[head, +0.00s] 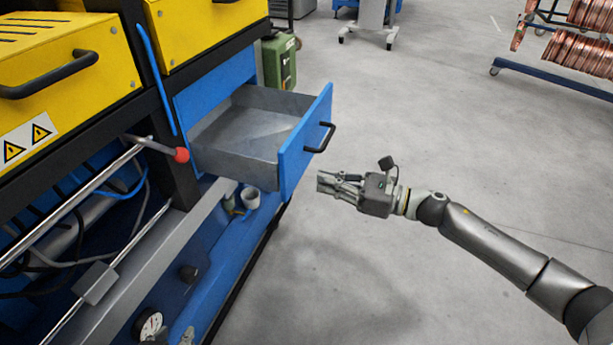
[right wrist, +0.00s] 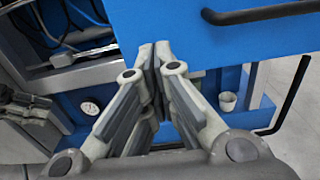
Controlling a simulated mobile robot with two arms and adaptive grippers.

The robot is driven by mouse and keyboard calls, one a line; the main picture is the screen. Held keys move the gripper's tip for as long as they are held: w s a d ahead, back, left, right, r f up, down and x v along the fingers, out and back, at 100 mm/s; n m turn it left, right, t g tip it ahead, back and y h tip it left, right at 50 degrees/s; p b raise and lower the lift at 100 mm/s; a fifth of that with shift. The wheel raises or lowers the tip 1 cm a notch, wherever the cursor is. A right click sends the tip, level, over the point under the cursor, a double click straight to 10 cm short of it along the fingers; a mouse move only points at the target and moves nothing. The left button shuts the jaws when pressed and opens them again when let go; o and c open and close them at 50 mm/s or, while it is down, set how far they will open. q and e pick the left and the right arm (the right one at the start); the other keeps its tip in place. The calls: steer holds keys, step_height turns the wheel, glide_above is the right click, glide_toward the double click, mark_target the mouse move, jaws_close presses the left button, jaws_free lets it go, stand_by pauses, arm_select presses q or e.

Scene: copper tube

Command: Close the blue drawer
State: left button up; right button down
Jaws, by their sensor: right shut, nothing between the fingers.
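The blue drawer (head: 304,143) is pulled out of the machine, and its grey inside looks empty. Its black handle (head: 320,138) is on the front panel. My right gripper (head: 322,182) is shut and empty, in front of the drawer and a little right of and below its front panel in the head view. In the right wrist view the shut fingertips (right wrist: 154,48) point at the blue front panel (right wrist: 185,25), with the handle (right wrist: 262,12) at the upper right. I cannot tell whether they touch the panel. My left gripper is not in view.
Yellow machine covers (head: 60,75) stand above left. A red-knobbed lever (head: 181,155) juts out left of the drawer. A green box (head: 280,60) stands behind it. A rack with copper coils (head: 578,50) is far right. The floor right of the drawer is clear.

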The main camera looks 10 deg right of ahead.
mark_target(295, 174)
steer(key=x, duration=0.4)
steer(key=shift+w+a, duration=0.2)
steer(key=shift+a, duration=0.05)
steer(key=shift+w+a, duration=0.15)
steer(key=shift+a, duration=0.1)
